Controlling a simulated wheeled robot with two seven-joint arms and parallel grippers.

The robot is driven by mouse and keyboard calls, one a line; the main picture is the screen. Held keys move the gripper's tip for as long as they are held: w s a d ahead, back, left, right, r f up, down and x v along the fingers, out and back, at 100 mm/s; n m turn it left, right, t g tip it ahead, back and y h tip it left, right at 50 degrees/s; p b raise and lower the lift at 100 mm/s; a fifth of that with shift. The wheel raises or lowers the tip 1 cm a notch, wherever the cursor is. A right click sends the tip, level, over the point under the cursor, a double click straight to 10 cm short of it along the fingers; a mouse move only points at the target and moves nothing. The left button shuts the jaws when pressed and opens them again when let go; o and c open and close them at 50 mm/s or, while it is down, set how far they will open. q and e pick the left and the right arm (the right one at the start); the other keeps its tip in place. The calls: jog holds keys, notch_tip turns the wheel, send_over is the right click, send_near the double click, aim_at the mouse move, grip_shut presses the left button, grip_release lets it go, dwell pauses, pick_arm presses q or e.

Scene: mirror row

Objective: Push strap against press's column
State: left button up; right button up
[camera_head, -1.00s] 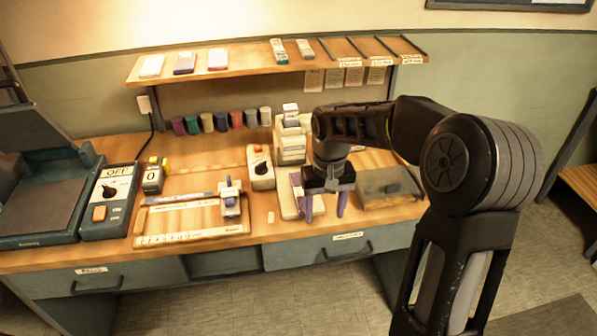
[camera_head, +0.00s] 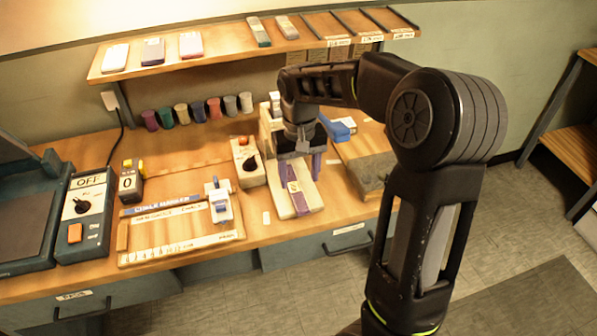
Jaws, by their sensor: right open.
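The press stands at the right of the bench, with a cream column (camera_head: 266,126) at the back and a low cream base (camera_head: 313,204) in front. A purple strap (camera_head: 298,204) with a small pale label lies lengthwise on the base and runs back toward the column. My right gripper (camera_head: 301,172) points down over the rear of the base, its purplish fingers apart. It hides the strap's far end and the column's foot, so I cannot tell whether strap and column touch, or whether a finger touches the strap. My left gripper is out of view.
A dial box (camera_head: 248,162) stands close left of the press, and a grey-topped box (camera_head: 368,163) close right. A blue handle-like piece (camera_head: 339,129) shows behind my gripper. A wooden board (camera_head: 180,232) with a blue-and-white slider lies further left. A shelf (camera_head: 225,55) overhangs the back.

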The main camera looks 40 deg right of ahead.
aim_at(299, 199)
jog(key=shift+f, duration=3.8)
jog(key=shift+c, duration=0.4)
grip_shut()
